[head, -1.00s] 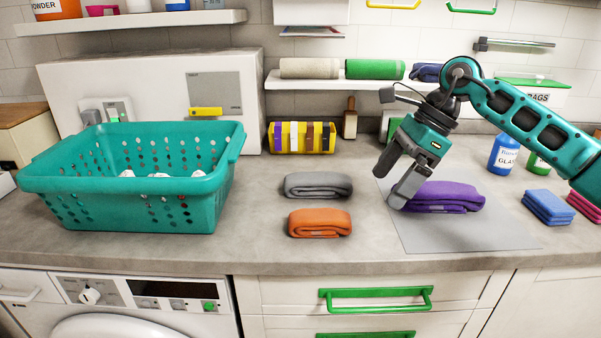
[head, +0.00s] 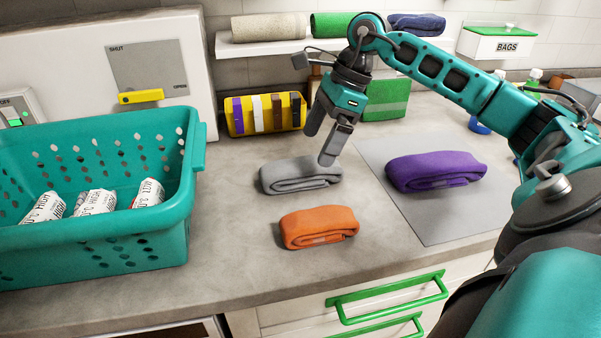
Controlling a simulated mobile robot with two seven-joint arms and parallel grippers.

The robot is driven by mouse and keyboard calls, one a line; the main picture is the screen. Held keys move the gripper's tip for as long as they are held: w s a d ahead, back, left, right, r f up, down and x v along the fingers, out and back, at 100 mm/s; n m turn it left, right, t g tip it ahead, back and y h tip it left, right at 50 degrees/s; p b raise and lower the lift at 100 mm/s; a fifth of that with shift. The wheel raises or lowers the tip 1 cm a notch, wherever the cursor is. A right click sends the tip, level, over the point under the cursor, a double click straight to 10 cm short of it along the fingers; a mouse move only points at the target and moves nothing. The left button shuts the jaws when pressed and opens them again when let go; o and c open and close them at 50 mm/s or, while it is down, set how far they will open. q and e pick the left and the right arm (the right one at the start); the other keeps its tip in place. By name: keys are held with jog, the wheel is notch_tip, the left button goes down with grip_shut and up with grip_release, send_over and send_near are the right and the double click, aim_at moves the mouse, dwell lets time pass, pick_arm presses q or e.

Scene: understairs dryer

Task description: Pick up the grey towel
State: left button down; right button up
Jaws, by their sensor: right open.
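The grey towel (head: 298,176) lies folded on the countertop in the middle of the head view, behind the orange towel. My right gripper (head: 318,148) is open and points down over the right part of the grey towel, its near fingertip close to the towel's right end. I cannot tell whether that fingertip touches it. Nothing is between the fingers. My left gripper is out of view.
A folded orange towel (head: 319,228) lies just in front. A purple towel (head: 436,170) lies on a grey mat (head: 440,222) to the right. A teal basket (head: 150,235) holding white items stands left. A yellow box (head: 247,118) stands behind, below a shelf (head: 272,47).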

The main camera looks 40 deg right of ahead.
aim_at(307, 163)
jog(key=x, duration=0.7)
jog(key=shift+w+f, duration=0.1)
jog(key=shift+f, duration=0.05)
jog(key=shift+c, duration=0.4)
jog(key=c, duration=1)
